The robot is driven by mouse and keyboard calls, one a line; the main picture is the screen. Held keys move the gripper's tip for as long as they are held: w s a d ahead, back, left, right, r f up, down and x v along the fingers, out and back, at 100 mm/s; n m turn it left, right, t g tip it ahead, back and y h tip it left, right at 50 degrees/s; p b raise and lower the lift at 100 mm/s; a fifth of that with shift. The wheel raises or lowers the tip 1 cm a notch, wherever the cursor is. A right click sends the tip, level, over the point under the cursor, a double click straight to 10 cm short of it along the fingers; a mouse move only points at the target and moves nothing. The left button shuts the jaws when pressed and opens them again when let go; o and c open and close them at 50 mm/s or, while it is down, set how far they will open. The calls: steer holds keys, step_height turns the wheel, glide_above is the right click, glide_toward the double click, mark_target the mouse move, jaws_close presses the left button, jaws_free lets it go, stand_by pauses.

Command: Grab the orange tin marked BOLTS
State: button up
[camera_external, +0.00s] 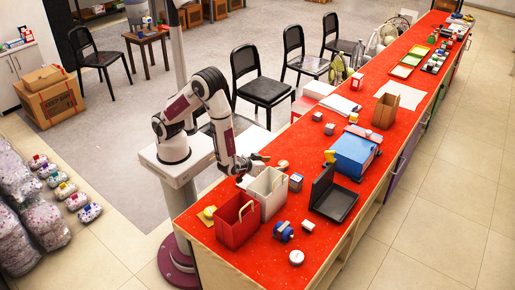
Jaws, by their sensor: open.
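I cannot make out a tin marked BOLTS; labels are too small to read. A small round tan-orange thing (283,164) lies on the red counter just right of my gripper; I cannot tell if it is the tin. A yellow-orange item (210,212) lies at the counter's near left edge. A round white-topped tin (297,257) stands near the front. My gripper (262,162) is open, low over the left side of the counter, behind the white bag. It appears empty, though its fingers are small in view.
A red bag (237,222) and a white bag (268,193) stand upright in front of my gripper. A small grey box (296,182), a blue roll (283,231), a black tray (334,199) and a blue box (354,154) stand around. The red counter (330,254) has bare room at front.

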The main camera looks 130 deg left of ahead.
mark_target(282, 164)
steer(key=shift+a, duration=0.15)
steer(key=shift+w+a+f, duration=0.3)
steer(key=shift+w+a, duration=0.05)
steer(key=shift+a, duration=0.35)
steer(key=shift+w+a+f, duration=0.3)
steer(key=shift+w+a, duration=0.05)
steer(key=shift+a, duration=0.35)
steer(key=shift+x, duration=1)
steer(key=c, duration=1.2)
